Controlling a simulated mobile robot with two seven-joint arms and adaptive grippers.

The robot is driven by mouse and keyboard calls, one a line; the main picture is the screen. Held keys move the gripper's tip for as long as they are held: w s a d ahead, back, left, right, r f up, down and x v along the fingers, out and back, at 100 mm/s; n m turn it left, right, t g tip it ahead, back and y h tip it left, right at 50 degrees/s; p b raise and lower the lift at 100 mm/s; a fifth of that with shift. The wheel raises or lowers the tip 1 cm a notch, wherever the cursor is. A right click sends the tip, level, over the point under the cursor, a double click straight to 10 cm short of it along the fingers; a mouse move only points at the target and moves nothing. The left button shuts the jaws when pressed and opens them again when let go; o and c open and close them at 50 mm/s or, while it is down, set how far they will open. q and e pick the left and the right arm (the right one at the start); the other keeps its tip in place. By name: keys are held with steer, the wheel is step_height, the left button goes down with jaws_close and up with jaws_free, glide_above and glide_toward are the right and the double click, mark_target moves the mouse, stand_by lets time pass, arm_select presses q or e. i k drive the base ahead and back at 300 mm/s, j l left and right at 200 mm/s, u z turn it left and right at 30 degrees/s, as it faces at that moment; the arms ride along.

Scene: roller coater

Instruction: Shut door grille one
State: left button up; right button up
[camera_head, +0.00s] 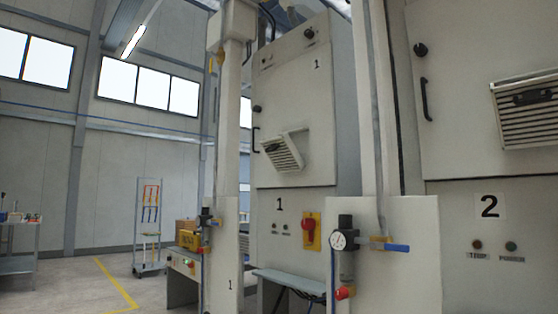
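Cabinet one (335,215) stands in the middle of the head view, with a "1" on its upper door and another below. Its door grille (283,153) is a small slatted panel with a dark latch. The grille is tilted out from the door, its top leaning away and leaving an opening behind it. The upper door (310,95) looks closed, with a dark handle at its left edge. Neither of my grippers is in view.
Cabinet two, with its own grille (528,112), stands close at the right. A pale post and panel with a gauge (338,240) stand in front, between the cabinets. A rack trolley (150,225) and a table (18,240) are at left. Floor there is open.

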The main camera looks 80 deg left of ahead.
mark_target(281, 152)
steer(key=u, duration=2.6)
